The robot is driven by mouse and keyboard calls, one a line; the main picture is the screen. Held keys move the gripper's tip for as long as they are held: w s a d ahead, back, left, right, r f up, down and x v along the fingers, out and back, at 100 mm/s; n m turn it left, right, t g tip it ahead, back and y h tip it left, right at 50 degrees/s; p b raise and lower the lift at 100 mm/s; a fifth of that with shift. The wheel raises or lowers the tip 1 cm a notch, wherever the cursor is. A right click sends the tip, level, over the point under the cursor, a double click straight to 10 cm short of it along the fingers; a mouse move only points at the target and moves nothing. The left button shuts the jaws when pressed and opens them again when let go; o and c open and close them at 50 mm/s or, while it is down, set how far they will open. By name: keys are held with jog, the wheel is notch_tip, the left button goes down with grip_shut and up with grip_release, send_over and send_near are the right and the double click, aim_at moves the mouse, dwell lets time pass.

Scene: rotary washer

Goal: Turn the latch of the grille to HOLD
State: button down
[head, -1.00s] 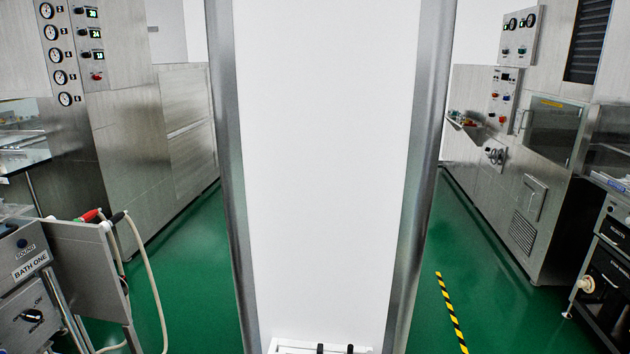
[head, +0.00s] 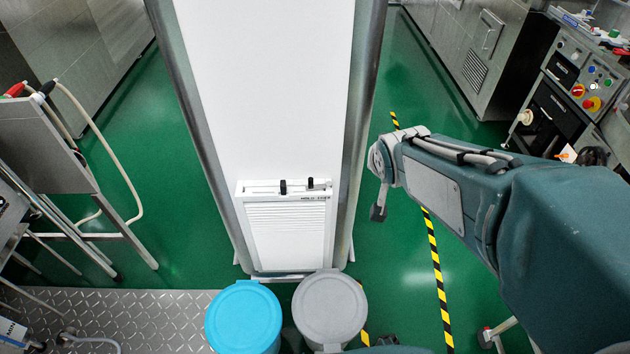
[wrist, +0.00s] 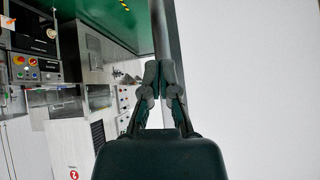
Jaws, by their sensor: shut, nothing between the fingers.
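The white slatted grille (head: 290,236) is low on the front of a tall white panel (head: 262,90) in the head view. Along its top edge is a slot with two small black tabs, the left tab (head: 283,187) and the right tab (head: 310,183). Small dark lettering sits under the right tab, too small to read surely. I cannot tell which tab is the latch or its setting. My gripper (wrist: 159,76) is shut and empty in the wrist view, beside the panel's metal edge. The grille is not in the wrist view.
A blue-lidded bin (head: 243,318) and a grey-lidded bin (head: 330,308) stand in front of the grille's foot. Metal posts (head: 358,130) flank the panel. A cart with hoses (head: 100,150) is at left, control cabinets (head: 565,100) at right. Green floor is open beside the panel.

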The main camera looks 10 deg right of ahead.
jog(key=w+d+f+m+t+y, duration=0.1)
jog(key=w+f+t, duration=0.1)
jog(key=w+f, duration=0.6)
jog(key=m+t+y, duration=0.3)
jog(key=m+y, duration=0.1)
jog(key=y, duration=0.1)
send_near(314, 192)
jog(key=d+r, duration=0.5)
jog(key=r, duration=0.3)
jog(key=s+a+f+m+t+y, duration=0.1)
jog(key=s+f+m+t+y, duration=0.2)
jog(key=s+f+m, duration=0.35)
jog(key=shift+n, duration=0.95)
jog(key=x, duration=0.5)
jog(key=f+x, duration=0.1)
jog(key=x, duration=0.9)
jog(key=shift+w+a+f, duration=0.1)
jog(key=shift+w+f, duration=0.1)
jog(key=shift+w+a+r, duration=0.15)
jog(key=shift+w+a, duration=0.1)
jog(key=shift+w, duration=0.45)
jog(key=shift+d, duration=0.1)
